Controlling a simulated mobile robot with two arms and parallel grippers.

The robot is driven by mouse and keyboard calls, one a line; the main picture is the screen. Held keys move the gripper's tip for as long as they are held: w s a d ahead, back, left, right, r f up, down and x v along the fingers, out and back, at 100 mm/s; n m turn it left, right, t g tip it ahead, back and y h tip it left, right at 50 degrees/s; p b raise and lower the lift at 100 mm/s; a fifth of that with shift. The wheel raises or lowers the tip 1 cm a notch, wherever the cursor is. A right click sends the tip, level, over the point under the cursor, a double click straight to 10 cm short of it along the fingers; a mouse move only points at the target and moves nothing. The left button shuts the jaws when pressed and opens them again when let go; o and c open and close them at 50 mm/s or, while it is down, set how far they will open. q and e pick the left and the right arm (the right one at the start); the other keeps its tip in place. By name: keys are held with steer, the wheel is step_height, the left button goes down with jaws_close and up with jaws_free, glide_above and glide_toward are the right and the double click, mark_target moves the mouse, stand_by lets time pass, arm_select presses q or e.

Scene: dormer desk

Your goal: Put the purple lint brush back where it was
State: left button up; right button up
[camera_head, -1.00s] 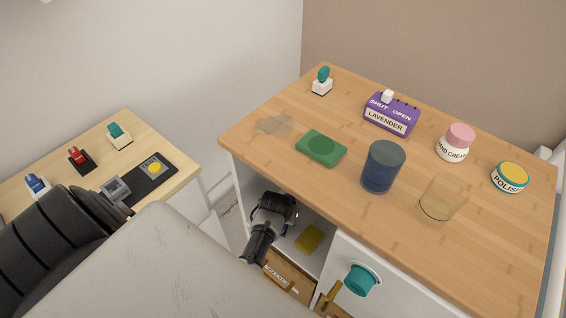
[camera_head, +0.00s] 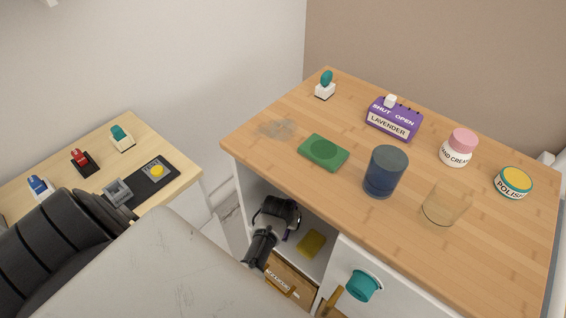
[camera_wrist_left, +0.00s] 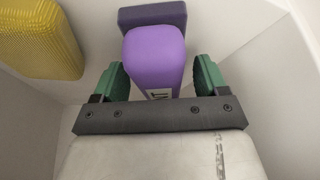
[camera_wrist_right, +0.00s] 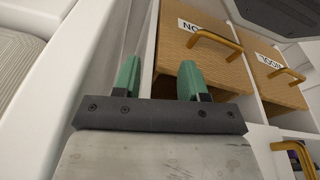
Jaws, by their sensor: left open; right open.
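The purple lint brush (camera_wrist_left: 155,50) shows in the left wrist view as a rounded light-purple body with a white label at its near end. A darker purple block (camera_wrist_left: 152,14) shows just beyond it; I cannot tell if it is part of the brush. My left gripper (camera_wrist_left: 160,68) is open, with its green fingers on either side of the purple body. In the head view my black left wrist (camera_head: 275,222) is at the cabinet's open compartment and hides most of the brush. My right gripper (camera_wrist_right: 159,70) is open and empty, facing wooden drawers.
A yellow sponge (camera_wrist_left: 38,38) lies beside the brush, also visible in the head view (camera_head: 311,243). White compartment walls are close. Labelled drawers with brass handles (camera_wrist_right: 214,40) face my right gripper.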

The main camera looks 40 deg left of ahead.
arm_select(q)
steer(key=p+v, duration=0.2)
steer(key=p, duration=0.1)
steer(key=shift+s+r, duration=0.15)
steer(key=shift+r, duration=0.2)
steer(key=p+v, duration=0.2)
steer(key=p, duration=0.1)
steer(key=shift+r, duration=0.15)
arm_select(e)
steer(key=s+d+f+g, duration=0.1)
steer(key=s+d+f, duration=0.1)
steer(key=s+f, duration=1)
arm_select(q)
steer(key=shift+s+d+r+p, duration=0.1)
steer(key=shift+s+r+p, duration=0.1)
steer(key=shift+r+p, duration=0.4)
steer(key=p+v, duration=0.4)
steer(key=p, duration=0.1)
steer(key=shift+p+v, duration=0.8)
steer(key=shift+p, duration=0.35)
steer(key=shift+d, duration=0.1)
arm_select(e)
steer(key=s+d+r, duration=0.1)
steer(key=s+r, duration=0.4)
steer(key=r, duration=0.2)
steer(key=shift+r, duration=0.4)
steer(key=shift+s, duration=0.1)
